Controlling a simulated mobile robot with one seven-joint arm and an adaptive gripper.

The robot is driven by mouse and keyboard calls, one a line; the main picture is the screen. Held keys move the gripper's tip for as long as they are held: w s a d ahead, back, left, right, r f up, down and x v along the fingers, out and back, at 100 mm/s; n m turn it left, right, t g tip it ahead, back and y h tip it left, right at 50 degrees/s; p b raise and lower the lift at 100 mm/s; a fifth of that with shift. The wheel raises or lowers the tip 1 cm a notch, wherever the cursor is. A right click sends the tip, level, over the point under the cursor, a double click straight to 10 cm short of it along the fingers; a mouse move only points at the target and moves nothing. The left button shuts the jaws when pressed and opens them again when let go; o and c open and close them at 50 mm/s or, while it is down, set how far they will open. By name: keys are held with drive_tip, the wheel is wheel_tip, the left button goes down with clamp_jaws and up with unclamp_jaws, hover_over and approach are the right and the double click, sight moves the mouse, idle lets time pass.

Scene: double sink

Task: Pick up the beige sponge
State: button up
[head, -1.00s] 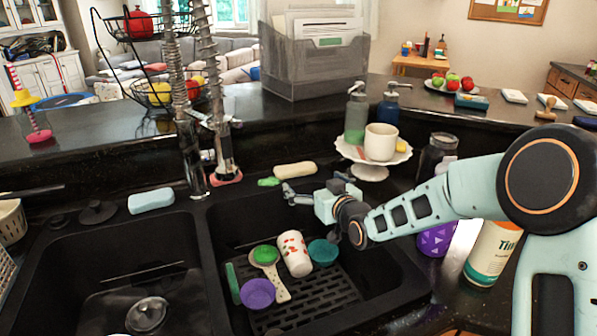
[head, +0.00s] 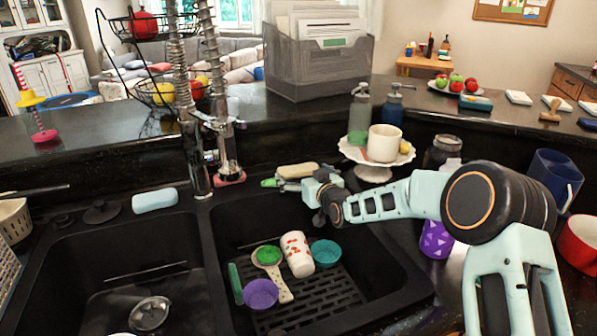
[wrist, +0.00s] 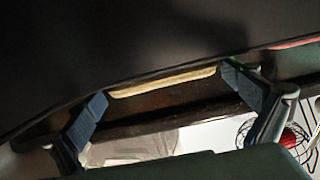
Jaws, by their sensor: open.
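The beige sponge (head: 297,170) lies on the dark counter ledge behind the right sink basin, just right of the faucet. My gripper (head: 284,184) is at the sponge's near side in the head view, and its fingers overlap the sponge's lower edge there. In the wrist view the sponge (wrist: 162,82) shows as a thin pale strip between the two spread fingertips (wrist: 164,86). The gripper is open and nothing is held. Whether a finger touches the sponge I cannot tell.
A green item (head: 269,182) lies just left of the sponge. The faucet (head: 227,150) rises further left, and a white cake stand (head: 374,172) with a cup stands to the right. The right basin (head: 350,250) holds cups and a spoon.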

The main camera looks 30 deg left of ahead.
drive_tip(key=shift+w+a+f, duration=0.1)
drive_tip(key=shift+w+a, duration=0.2)
drive_tip(key=shift+a, duration=0.05)
drive_tip(key=shift+c, duration=0.4)
drive_tip(key=c, duration=0.5)
drive_tip(key=shift+r, duration=0.75)
drive_tip(key=shift+s+d+r, duration=0.95)
drive_tip(key=shift+s+r, duration=1)
drive_tip(key=shift+s, duration=0.2)
drive_tip(key=shift+s+d+r, duration=1)
drive_tip(key=shift+s+r, duration=0.9)
drive_tip(key=shift+s, duration=0.2)
drive_tip(key=shift+s+d+r, duration=0.95)
drive_tip(key=shift+s+r, duration=1)
drive_tip(key=shift+s, duration=0.2)
